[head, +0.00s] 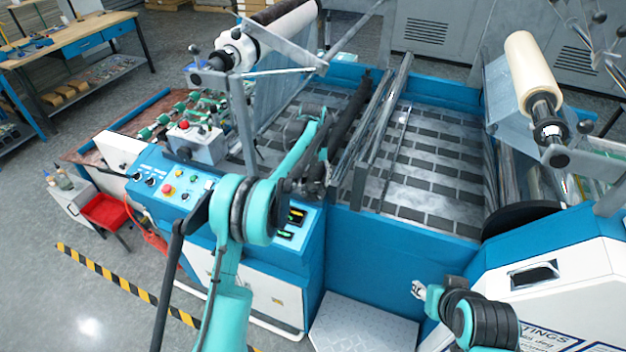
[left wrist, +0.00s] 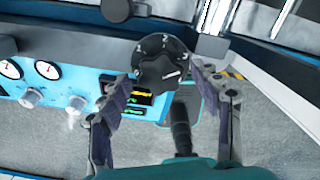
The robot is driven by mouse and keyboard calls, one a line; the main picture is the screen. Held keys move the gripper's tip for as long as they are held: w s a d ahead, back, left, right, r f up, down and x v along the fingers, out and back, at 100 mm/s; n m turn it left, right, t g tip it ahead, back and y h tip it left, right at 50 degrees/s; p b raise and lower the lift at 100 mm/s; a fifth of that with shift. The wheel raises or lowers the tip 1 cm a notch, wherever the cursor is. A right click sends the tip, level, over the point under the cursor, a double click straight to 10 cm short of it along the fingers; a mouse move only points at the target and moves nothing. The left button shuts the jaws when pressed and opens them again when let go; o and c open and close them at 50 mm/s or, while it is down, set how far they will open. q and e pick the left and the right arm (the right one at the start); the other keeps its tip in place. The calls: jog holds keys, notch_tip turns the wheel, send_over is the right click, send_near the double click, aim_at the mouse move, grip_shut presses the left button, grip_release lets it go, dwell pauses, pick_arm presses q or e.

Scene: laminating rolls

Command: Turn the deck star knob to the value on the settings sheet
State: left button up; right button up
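The black star knob (left wrist: 160,72) is in the left wrist view, in front of a dark dial plate (left wrist: 163,43) with white numerals, 2 at the top and 3 at the right. A pale mark on the knob points right, below the 3. My left gripper (left wrist: 163,78) has one finger on each side of the knob, tips close to its edges; contact is unclear. In the head view my left gripper (head: 313,172) hides the knob.
The blue control panel (head: 172,182) with buttons and a red stop knob lies left of my left arm. Metal rollers (head: 380,120) and a blue side wall surround the deck. A cream roll (head: 532,72) stands at the right. Gauges (left wrist: 46,70) and pale knobs show beside the dial.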

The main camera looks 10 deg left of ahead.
aim_at(313, 183)
pick_arm(q)
notch_tip(313, 183, up, 12)
dwell(0.6)
